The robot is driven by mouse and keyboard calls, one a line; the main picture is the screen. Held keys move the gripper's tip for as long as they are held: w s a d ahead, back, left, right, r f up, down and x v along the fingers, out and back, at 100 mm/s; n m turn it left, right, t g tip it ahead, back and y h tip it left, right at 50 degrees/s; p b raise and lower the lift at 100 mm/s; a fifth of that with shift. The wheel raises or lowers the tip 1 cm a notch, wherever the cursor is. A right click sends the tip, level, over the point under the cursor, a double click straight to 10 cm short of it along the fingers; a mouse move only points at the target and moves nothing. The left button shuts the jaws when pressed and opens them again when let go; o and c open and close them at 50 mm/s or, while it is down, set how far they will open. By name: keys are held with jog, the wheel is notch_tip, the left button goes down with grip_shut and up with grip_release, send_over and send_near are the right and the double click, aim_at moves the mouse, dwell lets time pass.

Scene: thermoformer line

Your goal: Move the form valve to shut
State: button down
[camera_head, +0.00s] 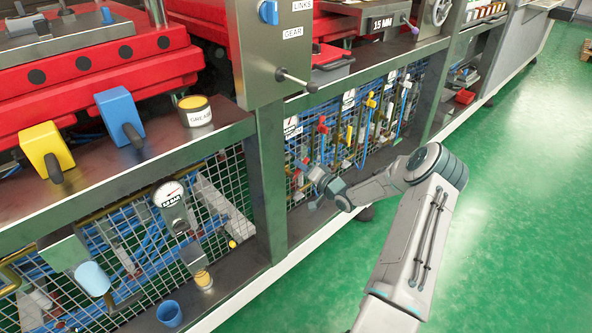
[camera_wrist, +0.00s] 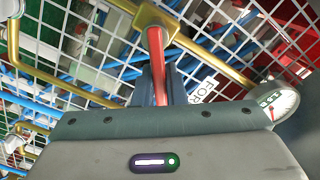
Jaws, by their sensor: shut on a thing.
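The form valve shows in the wrist view as a red lever (camera_wrist: 157,62) on a brass body (camera_wrist: 150,16) with brass pipe running off to either side. A white label, partly hidden and reading "FOR", hangs beside it. My gripper (camera_wrist: 160,88) is shut on the red lever, with its dark fingers on either side of the lever's near end. The lever points from the brass body toward my gripper, at an angle to the pipe. In the head view my gripper (camera_head: 312,176) is at the mesh panel, low on the left of the valve row; the lever there is hard to make out.
A pressure gauge (camera_wrist: 279,103) is close at the right of my gripper. Wire mesh (camera_wrist: 60,60) lies behind the valve. Several other red, yellow and blue valve handles stand along the panel to the right. A steel post (camera_head: 270,185) is just left. The green floor (camera_head: 500,220) is clear.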

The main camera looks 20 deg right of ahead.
jog(key=shift+f, duration=0.1)
jog(key=shift+w+d+f+m, duration=0.1)
jog(key=shift+d+f+m, duration=0.15)
jog(key=shift+m, duration=0.65)
jog(key=shift+d+f+m, duration=0.1)
jog(key=shift+f+m, duration=0.25)
jog(key=shift+m, duration=0.55)
jog(key=m, duration=0.1)
jog(key=f+m, duration=0.1)
jog(key=m, duration=0.1)
jog(key=c, duration=1.4)
grip_release()
jog(key=p+v, duration=0.2)
jog(key=v, duration=1.2)
jog(key=shift+p, duration=0.3)
